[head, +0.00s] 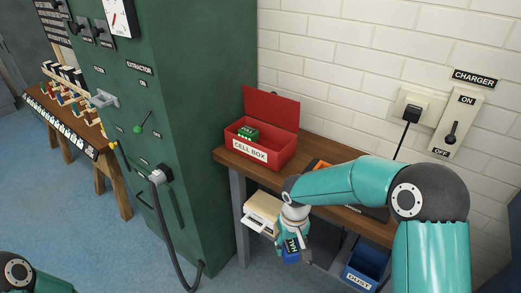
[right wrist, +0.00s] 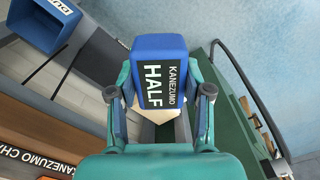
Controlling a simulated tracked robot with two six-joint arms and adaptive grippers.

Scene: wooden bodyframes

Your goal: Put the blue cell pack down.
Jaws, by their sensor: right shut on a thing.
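The blue cell pack (right wrist: 160,75) has a label reading "KANEZUMO HALF". In the right wrist view it is between the two fingers of my right gripper (right wrist: 160,93), which is shut on it. In the head view the right gripper (head: 293,238) points down in front of the wooden bench (head: 232,160) and holds the blue pack (head: 291,252) in the air, below the bench top's level. Part of my left arm shows at the bottom left corner; its gripper is out of view.
A red open box (head: 277,160) labelled "CELL BOX" stands on the bench with a green pack (head: 248,133) inside. An orange item (head: 318,165) is partly hidden by my arm. A blue bin (head: 360,272) is under the bench. A tall green cabinet (head: 190,110) stands at left.

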